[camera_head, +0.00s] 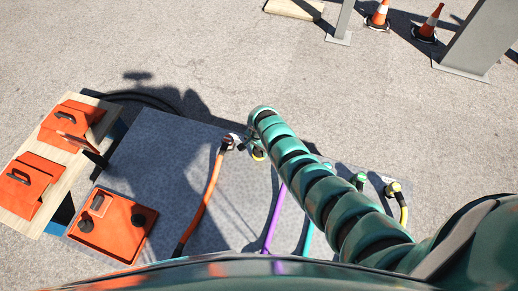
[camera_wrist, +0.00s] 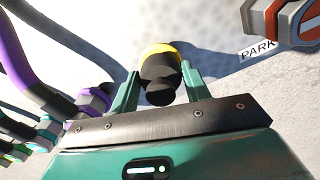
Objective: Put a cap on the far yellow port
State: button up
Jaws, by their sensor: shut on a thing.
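My gripper (camera_wrist: 159,76) is shut on a black cap (camera_wrist: 160,92), with one green finger on each side of it. A yellow ring, the far yellow port (camera_wrist: 160,48), shows just beyond the cap in the wrist view. The cap overlaps it there, and I cannot tell whether the cap is seated on it or only in front of it. In the head view the yellow port (camera_head: 259,156) shows at the panel's far edge, beside my gripper. The cap is hidden or too small to make out there.
A grey panel (camera_head: 160,150) carries orange, purple and other cables. Purple connectors (camera_wrist: 92,100) are at left. An orange tray (camera_head: 112,240) with black pieces lies at the panel's left.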

jog(key=shift+f, duration=0.15)
jog(key=o, duration=1.1)
jog(key=shift+o, duration=0.2)
notch_tip(320, 180, up, 18)
jog(key=shift+f+p, duration=0.25)
jog(key=shift+p, duration=0.05)
